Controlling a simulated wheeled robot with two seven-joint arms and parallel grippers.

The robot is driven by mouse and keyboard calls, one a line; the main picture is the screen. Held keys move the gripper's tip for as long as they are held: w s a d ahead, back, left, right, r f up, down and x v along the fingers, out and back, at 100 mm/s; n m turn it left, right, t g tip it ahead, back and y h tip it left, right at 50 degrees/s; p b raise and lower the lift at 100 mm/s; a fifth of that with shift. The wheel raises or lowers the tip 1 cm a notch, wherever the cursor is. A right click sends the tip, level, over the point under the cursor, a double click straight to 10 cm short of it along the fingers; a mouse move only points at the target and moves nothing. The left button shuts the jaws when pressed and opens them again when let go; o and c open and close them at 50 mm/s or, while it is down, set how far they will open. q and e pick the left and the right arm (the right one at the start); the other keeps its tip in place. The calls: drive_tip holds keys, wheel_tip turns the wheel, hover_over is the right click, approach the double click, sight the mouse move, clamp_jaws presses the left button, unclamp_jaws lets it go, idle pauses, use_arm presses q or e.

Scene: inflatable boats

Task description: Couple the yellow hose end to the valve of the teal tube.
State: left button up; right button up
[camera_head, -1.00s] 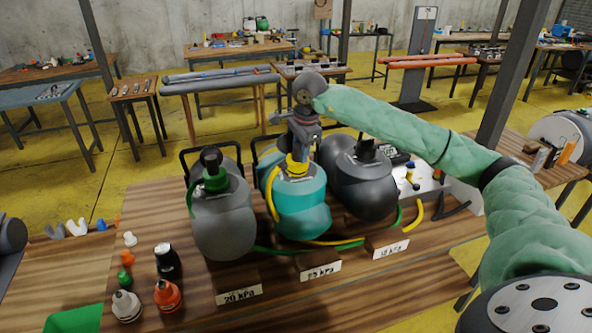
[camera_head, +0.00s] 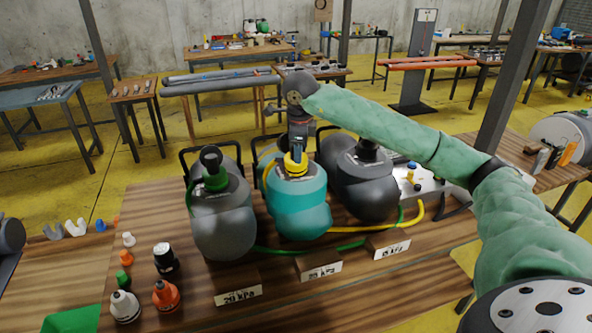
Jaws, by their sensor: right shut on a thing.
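The teal tube (camera_head: 303,213) stands in the middle of the wooden table, between a grey tube (camera_head: 222,227) on the left and a dark grey tube (camera_head: 368,190) on the right. My right gripper (camera_head: 297,145) points down over the teal tube's top, shut on the yellow hose end (camera_head: 295,165). The yellow hose end is at the top of the tube, where the valve is hidden under it. I cannot tell whether it is seated. My left gripper is out of view.
A green hose end (camera_head: 214,182) sits on the grey tube. A white box (camera_head: 425,186) stands at the right. Pressure labels (camera_head: 238,292) stand in front. Caps and small bottles (camera_head: 166,296) stand at the front left. The front right table is clear.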

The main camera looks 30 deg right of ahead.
drive_tip(key=shift+s+f+m, duration=0.1)
drive_tip(key=shift+f+m, duration=0.05)
drive_tip(key=shift+m, duration=0.25)
drive_tip(key=o, duration=1.2)
drive_tip(key=shift+d, duration=0.1)
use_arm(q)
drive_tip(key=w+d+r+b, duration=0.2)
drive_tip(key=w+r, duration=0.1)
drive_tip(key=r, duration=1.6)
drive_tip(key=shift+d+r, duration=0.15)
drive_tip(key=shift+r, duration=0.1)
use_arm(e)
drive_tip(key=r, duration=0.5)
drive_tip(key=s+a+r, duration=0.1)
drive_tip(key=r, duration=0.1)
drive_tip(key=shift+r, duration=0.4)
